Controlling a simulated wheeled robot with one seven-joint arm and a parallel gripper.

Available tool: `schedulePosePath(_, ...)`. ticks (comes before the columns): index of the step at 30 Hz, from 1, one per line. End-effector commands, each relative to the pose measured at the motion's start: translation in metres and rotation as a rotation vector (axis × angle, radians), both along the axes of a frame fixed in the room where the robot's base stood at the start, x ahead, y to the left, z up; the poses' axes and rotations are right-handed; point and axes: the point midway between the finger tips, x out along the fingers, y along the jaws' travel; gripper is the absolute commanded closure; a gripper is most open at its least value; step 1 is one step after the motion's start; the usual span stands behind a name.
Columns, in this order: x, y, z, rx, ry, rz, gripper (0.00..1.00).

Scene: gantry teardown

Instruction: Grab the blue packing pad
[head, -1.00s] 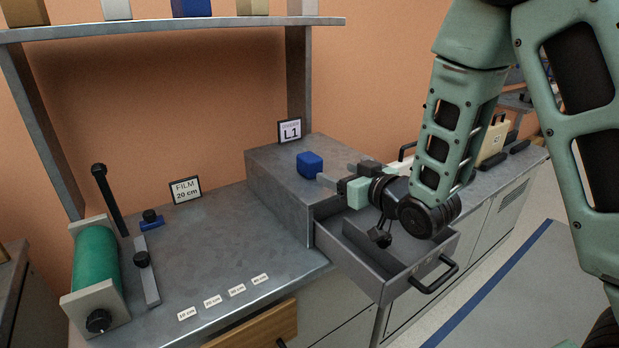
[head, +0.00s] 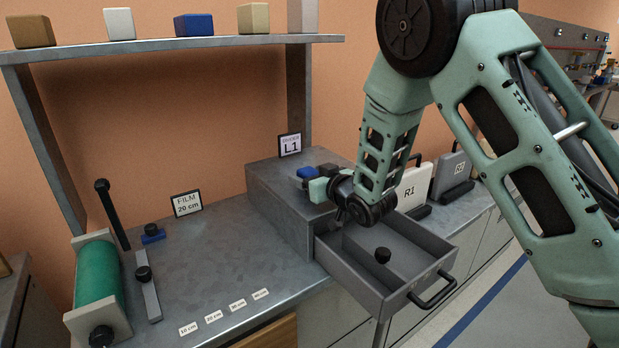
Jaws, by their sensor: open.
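Another blue block (head: 193,24) lies on the shelf above, between a white block and a tan block.
The cabinet's drawer (head: 405,285) is pulled open with a black knob-like piece (head: 382,255) in it. An L1 sign (head: 290,145) stands behind my gripper. R1 (head: 411,188) and R2 panels stand to the right.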

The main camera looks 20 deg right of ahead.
Motion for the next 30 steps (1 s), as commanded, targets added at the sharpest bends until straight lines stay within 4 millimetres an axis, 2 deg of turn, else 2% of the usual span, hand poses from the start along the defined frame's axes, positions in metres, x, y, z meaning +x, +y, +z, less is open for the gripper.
schedulePosePath(8, 0.004, 0.0011, -0.001, 0.0, 0.0, -0.001, 0.34)
schedulePosePath(13, 0.0039, 0.001, -0.0009, 0.0, 0.0, -0.001, 0.78)
schedulePosePath(14, 0.0039, 0.001, -0.0009, 0.0, 0.0, -0.001, 0.81)
schedulePosePath(24, 0.0047, 0.0013, -0.0005, 0.0, -0.001, -0.001, 0.81)
schedulePosePath(30, 0.0122, 0.0043, 0.0008, 0.0, -0.002, -0.001, 0.81)
